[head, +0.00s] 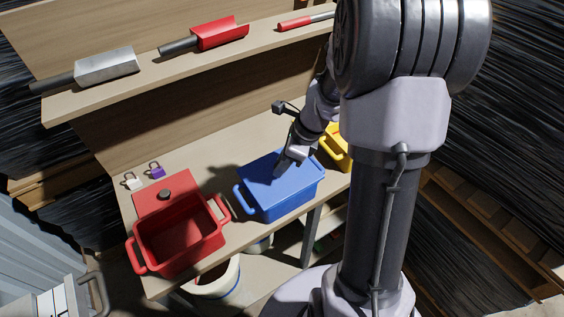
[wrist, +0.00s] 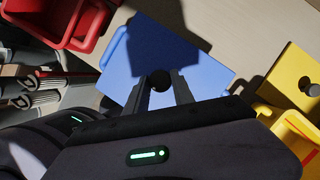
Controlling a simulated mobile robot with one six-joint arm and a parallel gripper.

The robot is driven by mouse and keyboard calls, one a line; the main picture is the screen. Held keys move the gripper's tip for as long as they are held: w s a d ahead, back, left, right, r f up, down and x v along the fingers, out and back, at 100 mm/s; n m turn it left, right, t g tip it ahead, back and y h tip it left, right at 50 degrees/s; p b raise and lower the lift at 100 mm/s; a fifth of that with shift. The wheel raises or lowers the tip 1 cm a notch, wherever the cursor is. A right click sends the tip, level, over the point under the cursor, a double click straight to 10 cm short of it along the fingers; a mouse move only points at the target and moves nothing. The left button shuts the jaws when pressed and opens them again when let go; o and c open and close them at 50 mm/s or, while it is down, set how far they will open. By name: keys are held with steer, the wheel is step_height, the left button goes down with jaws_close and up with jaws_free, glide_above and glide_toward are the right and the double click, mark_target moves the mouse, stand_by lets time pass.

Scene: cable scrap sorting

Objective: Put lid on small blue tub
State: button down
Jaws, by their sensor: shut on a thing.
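The small blue tub (head: 284,204) stands on the bench between the red tub and the yellow tub, its handle sticking out at the left. A flat blue lid (head: 258,172) covers its top in the head view. In the wrist view the blue lid (wrist: 190,62) fills the middle, with a dark round knob (wrist: 160,80) between the fingers. My gripper (wrist: 161,88) is shut on the lid's knob; it also shows over the lid in the head view (head: 281,169). The fingers hide part of the lid. I cannot tell whether the lid is fully seated on the rim.
An open red tub (head: 188,240) stands at the left, a red lid with a dark knob (head: 166,194) behind it. Two padlocks (head: 145,176) lie at the back left. A yellow lid (wrist: 290,85) and yellow tub (wrist: 294,135) are at right. A shelf (head: 180,62) holding scoops runs above.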

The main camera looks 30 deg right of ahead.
stand_by(0.3)
steer(key=c, duration=1)
jaws_free()
steer(key=shift+o, duration=0.3)
steer(key=o, duration=0.4)
steer(key=shift+o, duration=0.2)
step_height(320, 180, up, 7)
steer(key=p, duration=0.6)
steer(key=shift+p, duration=0.3)
jaws_close()
